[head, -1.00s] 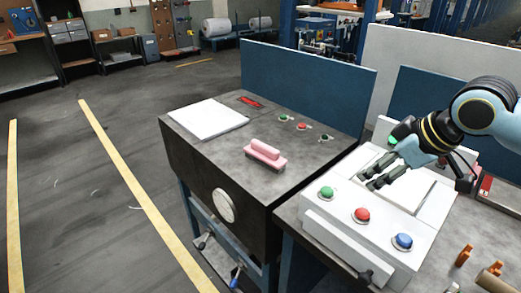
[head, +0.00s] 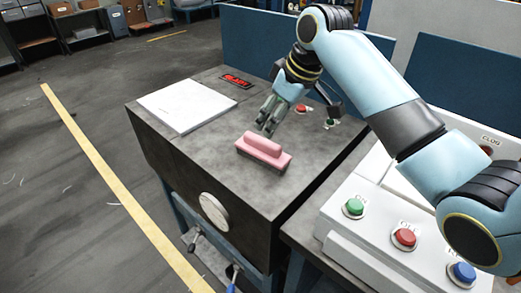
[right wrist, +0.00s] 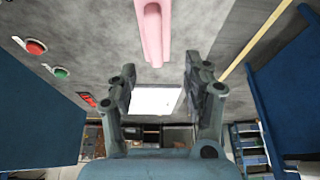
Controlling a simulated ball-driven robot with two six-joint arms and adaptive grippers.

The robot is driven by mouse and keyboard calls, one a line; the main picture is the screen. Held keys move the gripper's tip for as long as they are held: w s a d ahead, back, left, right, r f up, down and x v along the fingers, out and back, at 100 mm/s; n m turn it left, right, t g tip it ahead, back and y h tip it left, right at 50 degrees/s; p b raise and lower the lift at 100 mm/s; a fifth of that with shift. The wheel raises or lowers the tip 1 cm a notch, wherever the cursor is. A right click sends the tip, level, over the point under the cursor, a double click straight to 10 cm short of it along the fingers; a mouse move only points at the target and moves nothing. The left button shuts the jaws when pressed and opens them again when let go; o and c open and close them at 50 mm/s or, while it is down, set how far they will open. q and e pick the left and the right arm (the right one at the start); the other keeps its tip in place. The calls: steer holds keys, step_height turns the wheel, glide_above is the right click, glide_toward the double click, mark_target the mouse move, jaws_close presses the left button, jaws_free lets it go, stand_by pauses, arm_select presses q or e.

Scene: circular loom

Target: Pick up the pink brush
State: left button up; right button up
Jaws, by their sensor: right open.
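The pink brush (head: 263,150) lies on the grey top of the dark cabinet (head: 205,152), its raised handle upward and its long side running left to right. My right gripper (head: 265,128) is just behind and above the brush, fingers pointing down, open and empty. In the right wrist view the brush (right wrist: 153,30) shows at the top edge, partly cut off, beyond the two spread fingers of the gripper (right wrist: 152,85). I see no contact between fingers and brush. My left gripper is not in view.
A white sheet (head: 187,104) lies left of the brush, with a red display (head: 237,80) behind it. A blue panel (head: 245,45) stands at the back. A white control box (head: 375,228) is at the right.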

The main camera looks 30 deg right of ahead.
mark_target(263, 140)
steer(key=x, duration=0.4)
steer(key=shift+w, duration=0.25)
steer(key=shift+w+f, duration=0.2)
steer(key=shift+f, duration=0.35)
steer(key=x, duration=0.3)
steer(key=shift+w+d+f+p, duration=0.1)
steer(key=shift+w+f+p, duration=0.2)
steer(key=shift+f, duration=0.2)
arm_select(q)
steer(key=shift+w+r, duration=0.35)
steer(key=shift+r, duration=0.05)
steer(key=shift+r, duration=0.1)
arm_select(e)
steer(key=shift+f, duration=0.2)
steer(key=shift+c, duration=0.4)
